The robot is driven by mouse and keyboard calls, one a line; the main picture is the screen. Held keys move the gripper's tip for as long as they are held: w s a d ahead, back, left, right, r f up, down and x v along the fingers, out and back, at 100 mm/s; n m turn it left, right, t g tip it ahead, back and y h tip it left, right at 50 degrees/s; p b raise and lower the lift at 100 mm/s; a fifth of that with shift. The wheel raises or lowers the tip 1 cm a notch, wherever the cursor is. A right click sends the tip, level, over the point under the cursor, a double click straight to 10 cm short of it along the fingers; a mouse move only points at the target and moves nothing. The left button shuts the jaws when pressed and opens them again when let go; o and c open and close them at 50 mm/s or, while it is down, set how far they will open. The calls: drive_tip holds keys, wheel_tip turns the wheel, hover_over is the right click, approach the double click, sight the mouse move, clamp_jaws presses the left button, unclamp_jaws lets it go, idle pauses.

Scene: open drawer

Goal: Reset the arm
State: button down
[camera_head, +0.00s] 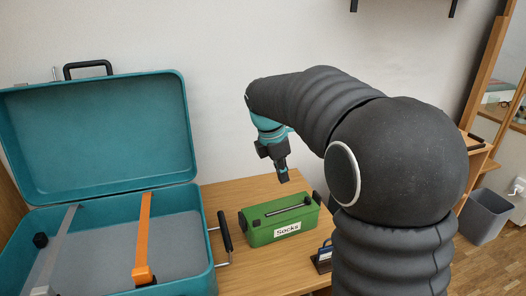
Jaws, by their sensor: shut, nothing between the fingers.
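My arm rises from the lower right and bends over to the left. My gripper (283,176) hangs at its end, pointing down. Its fingers are shut and empty. It is in the air, above and behind the green box labelled "Socks" (262,226) as seen in the picture. It looks apart from the box. The green box sits on the wooden table (232,192) and has a dark handle on top.
An open teal suitcase (95,135) lies at the left, lid upright, with an orange strap (143,235) and a grey strap (62,240) inside. A grey bin (486,216) stands on the floor at the right.

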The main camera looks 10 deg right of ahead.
drive_tip(key=f+m, duration=0.1)
drive_tip(key=m, duration=0.1)
drive_tip(key=s+f+m, duration=0.1)
drive_tip(key=m, duration=0.1)
drive_tip(key=a+f+m, duration=0.1)
drive_tip(key=m, duration=0.2)
drive_tip(key=shift+s+a+f+y, duration=0.1)
drive_tip(key=shift+s+f+y, duration=0.15)
drive_tip(key=shift+s+y, duration=0.15)
drive_tip(key=s+r+m+t+y, duration=0.1)
drive_tip(key=s+m, duration=0.5)
drive_tip(key=s, duration=0.6)
drive_tip(key=s+d+r+m+t+y, duration=0.1)
drive_tip(key=s+m+t, duration=0.3)
drive_tip(key=s, duration=0.9)
drive_tip(key=m, duration=0.3)
drive_tip(key=shift+s+r, duration=0.15)
drive_tip(key=shift+r, duration=0.1)
